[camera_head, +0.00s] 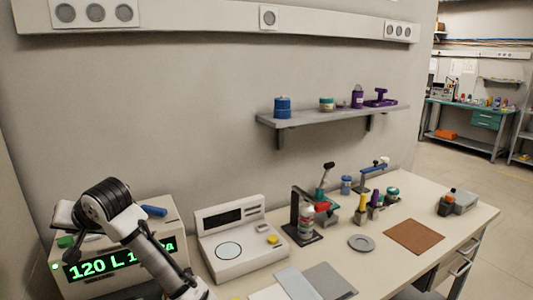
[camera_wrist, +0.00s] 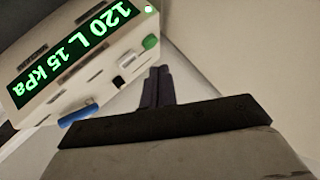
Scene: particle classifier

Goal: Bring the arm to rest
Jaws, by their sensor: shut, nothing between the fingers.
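My arm (camera_head: 133,240) is bent at the left of the head view, in front of the box with the green display (camera_head: 90,268). The display reads 120 L and a kPa value partly hidden by my arm; in the wrist view the display (camera_wrist: 70,55) reads 120 L 15 kPa. My gripper (camera_wrist: 158,72) is shut and empty in the wrist view. Its fingers point toward bare wall beside the box, apart from the box's green knob (camera_wrist: 150,41) and blue part (camera_wrist: 78,113). In the head view my fingertips are not clearly seen.
A white instrument (camera_head: 240,240) with a round plate and yellow button stands right of my arm. Several small tools and bottles, a grey disc (camera_head: 361,243) and a brown mat (camera_head: 414,237) lie on the bench farther right. A wall shelf (camera_head: 335,115) holds containers.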

